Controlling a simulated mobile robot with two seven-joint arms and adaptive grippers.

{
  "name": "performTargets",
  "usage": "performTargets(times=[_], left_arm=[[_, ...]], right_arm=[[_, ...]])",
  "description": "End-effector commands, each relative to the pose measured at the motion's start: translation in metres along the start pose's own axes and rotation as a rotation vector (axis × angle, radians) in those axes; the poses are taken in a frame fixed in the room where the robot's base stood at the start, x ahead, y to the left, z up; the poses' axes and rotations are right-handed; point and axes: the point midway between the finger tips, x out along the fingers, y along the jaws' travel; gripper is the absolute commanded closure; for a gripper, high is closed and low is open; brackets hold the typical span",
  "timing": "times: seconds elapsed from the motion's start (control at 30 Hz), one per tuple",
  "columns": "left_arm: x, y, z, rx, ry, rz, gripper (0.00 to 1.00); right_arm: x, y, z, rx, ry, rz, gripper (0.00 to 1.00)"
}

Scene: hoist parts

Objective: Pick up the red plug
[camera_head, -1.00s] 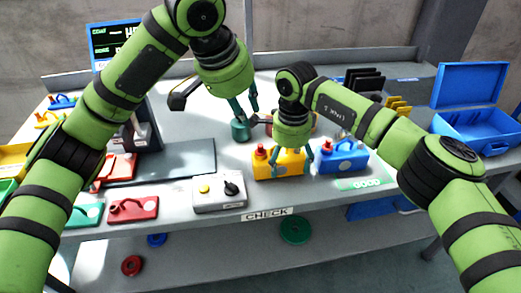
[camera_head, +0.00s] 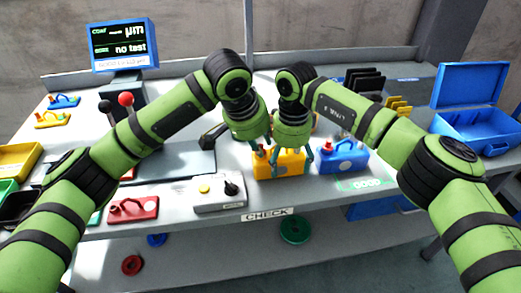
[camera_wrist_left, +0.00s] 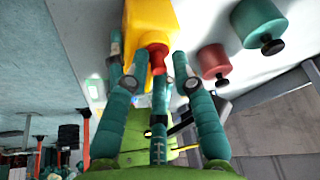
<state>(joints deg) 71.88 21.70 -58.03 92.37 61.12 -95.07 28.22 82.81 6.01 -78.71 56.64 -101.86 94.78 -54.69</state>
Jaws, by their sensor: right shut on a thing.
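The yellow block (camera_head: 279,165) stands on the bench behind the CHECK label, with a red plug on its upper left end. In the left wrist view the red plug (camera_wrist_left: 152,58) sticks out of the yellow block (camera_wrist_left: 150,20). My left gripper (camera_head: 262,147) is at the plug and hides part of it. In the left wrist view its fingers (camera_wrist_left: 150,72) are apart on both sides of the plug, with visible gaps. My right gripper (camera_head: 291,158) is shut on the yellow block, its fingers at the block's right part.
A blue block (camera_head: 343,158) with a red plug stands just right of the yellow one. A grey switch box (camera_head: 219,196) and a red part (camera_head: 133,208) lie to the left. Teal (camera_wrist_left: 258,22) and reddish (camera_wrist_left: 213,62) cylinders stand near the left gripper. An open blue case (camera_head: 478,130) is far right.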

Motion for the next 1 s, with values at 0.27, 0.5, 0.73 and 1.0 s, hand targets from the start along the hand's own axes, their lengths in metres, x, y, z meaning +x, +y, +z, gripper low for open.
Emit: performTargets(times=[0.27,0.5,0.73,1.0], left_arm=[[0.002,0.0,0.0,0.0,-0.001,0.0,0.87],[0.002,-0.001,0.0,-0.001,0.002,-0.002,0.96],[0.001,-0.002,-0.002,-0.003,0.005,-0.005,0.96],[-0.029,-0.001,-0.015,-0.002,0.013,-0.003,1.0]], right_arm=[[-0.002,0.0,0.001,-0.002,-0.004,-0.003,0.8],[-0.002,0.0,0.002,-0.006,-0.005,0.0,0.8],[-0.002,0.001,0.004,-0.01,-0.007,0.002,0.8],[-0.001,0.001,0.003,-0.01,-0.005,0.004,0.8]])
